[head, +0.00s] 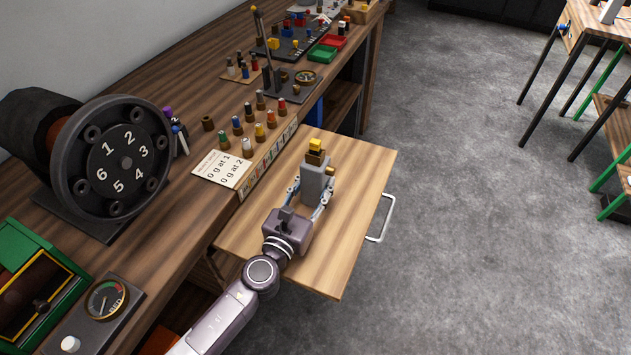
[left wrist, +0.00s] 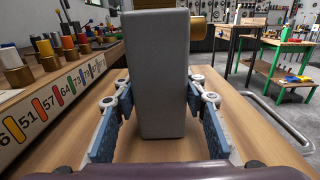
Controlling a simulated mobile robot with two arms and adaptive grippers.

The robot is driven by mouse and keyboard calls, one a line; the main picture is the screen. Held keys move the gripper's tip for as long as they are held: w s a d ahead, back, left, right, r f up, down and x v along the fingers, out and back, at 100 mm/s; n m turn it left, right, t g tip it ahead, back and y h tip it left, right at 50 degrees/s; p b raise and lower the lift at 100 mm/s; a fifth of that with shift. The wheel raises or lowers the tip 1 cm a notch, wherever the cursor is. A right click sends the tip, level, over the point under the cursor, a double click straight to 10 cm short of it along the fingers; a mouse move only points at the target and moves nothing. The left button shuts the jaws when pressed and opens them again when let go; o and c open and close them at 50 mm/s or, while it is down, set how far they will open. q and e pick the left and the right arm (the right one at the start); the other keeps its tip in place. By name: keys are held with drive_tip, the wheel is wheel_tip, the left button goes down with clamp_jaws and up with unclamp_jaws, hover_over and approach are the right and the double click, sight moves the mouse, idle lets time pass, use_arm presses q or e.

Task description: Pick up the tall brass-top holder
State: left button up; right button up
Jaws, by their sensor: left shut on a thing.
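The tall grey holder (head: 316,184) with a brass-yellow top (head: 315,152) is upright over the pull-out wooden board. My left gripper (head: 309,196) is shut on its grey body, with one finger on each side. In the left wrist view the grey body (left wrist: 160,75) fills the middle between the blue finger pads, and a brass part (left wrist: 198,31) sticks out at its upper right. I cannot tell whether its base touches the board. My right gripper is not in view.
The pull-out board (head: 350,230) is otherwise clear and has a metal handle (head: 382,218) on its right edge. Several coloured pegs in brass cups stand behind a numbered strip (head: 270,160) on the bench. A numbered dial wheel (head: 122,160) stands at the left.

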sight(312, 158)
use_arm(q)
wheel_tip(312, 158, up, 10)
drive_tip(key=p, duration=0.7)
drive_tip(key=shift+p, duration=0.3)
wheel_tip(312, 158, up, 9)
drive_tip(key=p, duration=0.4)
drive_tip(key=shift+f, duration=0.2)
drive_tip(key=shift+r, duration=0.75)
wheel_tip(312, 158, down, 17)
drive_tip(key=b, duration=1.4)
drive_tip(key=shift+s+d+f+b, duration=0.1)
drive_tip(key=shift+d+f+b, duration=0.15)
drive_tip(key=shift+f+b, duration=0.65)
drive_tip(key=shift+a+f+b, duration=0.2)
drive_tip(key=shift+f+b, duration=0.25)
drive_tip(key=shift+f, duration=0.25)
drive_tip(key=shift+a+f, duration=0.1)
